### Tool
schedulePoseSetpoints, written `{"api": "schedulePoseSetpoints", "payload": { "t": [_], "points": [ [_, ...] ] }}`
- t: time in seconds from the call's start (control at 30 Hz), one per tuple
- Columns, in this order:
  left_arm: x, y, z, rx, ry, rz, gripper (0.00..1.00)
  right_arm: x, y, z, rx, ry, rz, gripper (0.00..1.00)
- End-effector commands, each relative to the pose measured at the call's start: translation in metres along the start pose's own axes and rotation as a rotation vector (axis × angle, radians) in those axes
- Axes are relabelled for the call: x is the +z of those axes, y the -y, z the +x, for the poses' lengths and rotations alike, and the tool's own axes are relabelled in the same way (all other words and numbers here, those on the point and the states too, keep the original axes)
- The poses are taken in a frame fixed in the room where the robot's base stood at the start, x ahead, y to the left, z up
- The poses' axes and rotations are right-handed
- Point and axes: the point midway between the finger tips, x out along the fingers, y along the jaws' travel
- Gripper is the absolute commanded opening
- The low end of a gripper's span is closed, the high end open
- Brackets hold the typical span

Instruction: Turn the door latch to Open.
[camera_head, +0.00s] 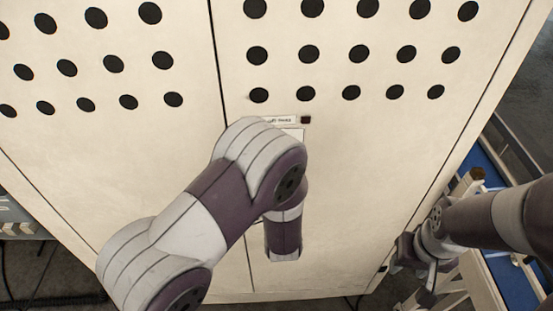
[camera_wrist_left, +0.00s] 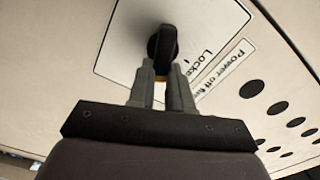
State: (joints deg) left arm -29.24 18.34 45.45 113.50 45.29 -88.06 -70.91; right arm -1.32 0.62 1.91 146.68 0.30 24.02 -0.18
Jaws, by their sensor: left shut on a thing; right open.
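The door latch (camera_wrist_left: 162,44) is a black knob on a white plate (camera_wrist_left: 125,35), seen in the left wrist view. The word "Locke", partly cut off, is printed beside it. My left gripper (camera_wrist_left: 163,75) has its two grey fingertips at the near end of the knob and is shut on it. In the head view my left arm hides the latch and the left gripper; only a small part of the plate (camera_head: 297,134) shows. My right gripper (camera_head: 431,282) is low at the right, away from the door, and is open.
The cream cabinet door (camera_head: 340,200) has rows of round black holes. A "Power off" label (camera_wrist_left: 228,68) is beside the plate, with a small dark square (camera_head: 306,119) near it in the head view. A blue-topped wooden-framed stand (camera_head: 510,280) is at the right near my right arm.

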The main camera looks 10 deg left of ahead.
Motion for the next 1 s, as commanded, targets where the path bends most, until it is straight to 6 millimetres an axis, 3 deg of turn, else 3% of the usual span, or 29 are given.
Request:
{"api": "schedulePoseSetpoints", "payload": {
  "t": [0.3, 0.7, 1.0],
  "points": [
    [0.0, 0.001, 0.0, -0.001, 0.0, 0.012, 0.0, 0.0, 0.0, -0.002, 0.0, 0.0, 0.0, 0.47],
    [0.001, -0.004, 0.0, 0.001, 0.001, 0.346, 0.0, -0.003, 0.0, -0.021, 0.0, 0.0, 0.0, 0.47],
    [0.002, -0.007, 0.0, 0.0, 0.001, 0.4, 0.0, -0.003, 0.0, -0.021, 0.0, 0.0, 0.0, 0.47]
  ]
}}
